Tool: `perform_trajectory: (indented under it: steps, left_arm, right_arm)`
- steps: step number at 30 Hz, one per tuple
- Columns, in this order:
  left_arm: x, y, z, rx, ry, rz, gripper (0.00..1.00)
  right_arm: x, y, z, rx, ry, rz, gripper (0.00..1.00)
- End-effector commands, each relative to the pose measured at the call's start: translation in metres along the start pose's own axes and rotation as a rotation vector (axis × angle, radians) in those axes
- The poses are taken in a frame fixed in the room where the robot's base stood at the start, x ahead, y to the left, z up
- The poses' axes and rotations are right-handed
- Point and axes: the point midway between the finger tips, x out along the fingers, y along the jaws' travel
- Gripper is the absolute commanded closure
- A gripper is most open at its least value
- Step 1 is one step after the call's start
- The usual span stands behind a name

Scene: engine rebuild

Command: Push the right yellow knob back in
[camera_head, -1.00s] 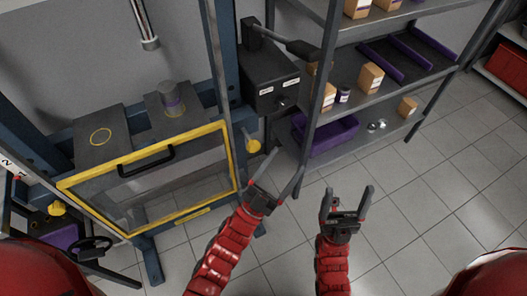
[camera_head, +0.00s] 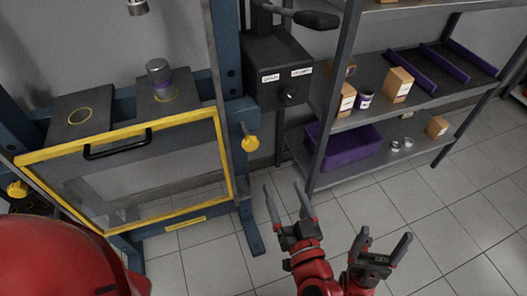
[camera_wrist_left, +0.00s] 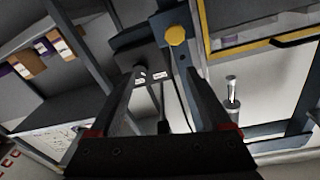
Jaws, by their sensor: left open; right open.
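The right yellow knob (camera_head: 250,142) sticks out on a pin from the right blue post of the press frame. It also shows in the left wrist view (camera_wrist_left: 176,35), beyond the fingers and a little right of centre. My left gripper (camera_head: 288,205) is open and empty, below and to the right of the knob, apart from it. My left gripper's fingers also show in the left wrist view (camera_wrist_left: 165,100). My right gripper (camera_head: 383,248) is open and empty, further right and lower, over the floor.
A yellow-framed guard (camera_head: 125,125) with a black handle covers the press front. Another yellow knob (camera_head: 17,189) is at the left post. A dark control box (camera_head: 279,70) hangs right of the post. A shelf (camera_head: 345,125) with boxes and a purple bin (camera_head: 350,147) stands right.

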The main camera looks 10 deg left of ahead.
Motion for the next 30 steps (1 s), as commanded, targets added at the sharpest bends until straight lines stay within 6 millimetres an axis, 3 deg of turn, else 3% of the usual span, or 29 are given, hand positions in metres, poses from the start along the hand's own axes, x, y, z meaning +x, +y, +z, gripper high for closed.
perform_trajectory:
  steps: [3,8,30]
  left_arm:
    - [-0.009,-0.019,0.011,-0.07,-0.047,-0.059,0.18]
    - [-0.004,-0.028,0.014,-0.092,-0.066,-0.087,0.18]
    - [0.12,-0.037,0.02,-0.088,-0.064,-0.086,0.18]
  right_arm:
    - [-0.007,0.0,0.001,0.0,0.0,0.0,0.18]
    - [-0.007,0.0,0.001,0.0,0.0,0.0,0.18]
    - [0.006,0.0,-0.001,0.0,0.0,0.0,0.18]
